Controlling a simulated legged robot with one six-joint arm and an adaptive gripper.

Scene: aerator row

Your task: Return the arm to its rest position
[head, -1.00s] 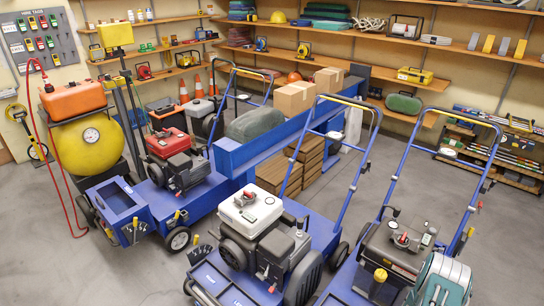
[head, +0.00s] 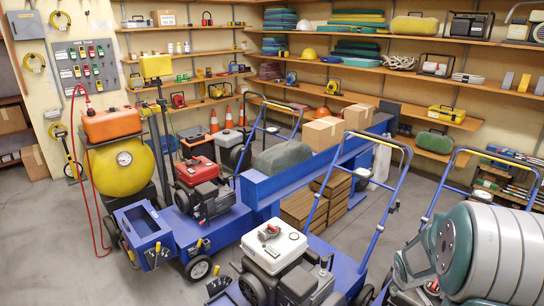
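Part of my arm (head: 487,252), a thick pale-grey link with a teal joint cover, fills the lower right corner of the head view. It runs out of the picture at the bottom and right edges.
Blue wheeled machines with engines stand in a row: one with a red engine (head: 197,172), one with a white-topped engine (head: 275,247). A yellow tank (head: 123,168) is left. Stacked cartons (head: 323,134) stand behind. Shelves line the walls. Grey floor (head: 45,245) is clear at left.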

